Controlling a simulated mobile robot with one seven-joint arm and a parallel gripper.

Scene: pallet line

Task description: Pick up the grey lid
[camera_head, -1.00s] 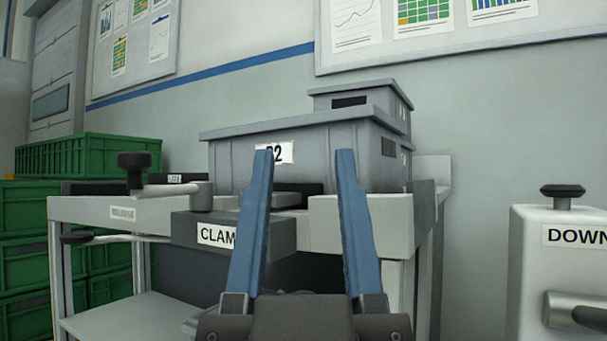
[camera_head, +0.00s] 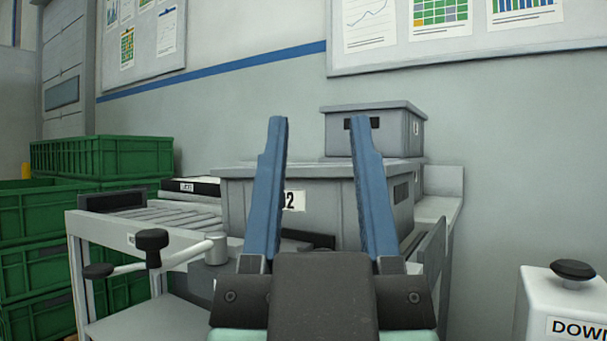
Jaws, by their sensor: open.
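A grey bin marked with a label ending in 2 (camera_head: 325,205) stands on the workstation, and a flat grey lid (camera_head: 240,171) covers its top. A smaller grey bin (camera_head: 375,138) with its own flat top stands behind it, to the right. My gripper (camera_head: 320,135) is open with two long blue fingers pointing up. In the picture the fingers cross in front of the labelled bin and its lid, hiding part of both. I see nothing between the fingers, and I cannot tell how far the lid is from them.
A roller surface (camera_head: 165,217) lies left of the labelled bin, with a black-knobbed clamp handle (camera_head: 151,241) at its front. Green crates (camera_head: 40,240) are stacked at the left. A white post with a black knob (camera_head: 565,300) stands at the lower right.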

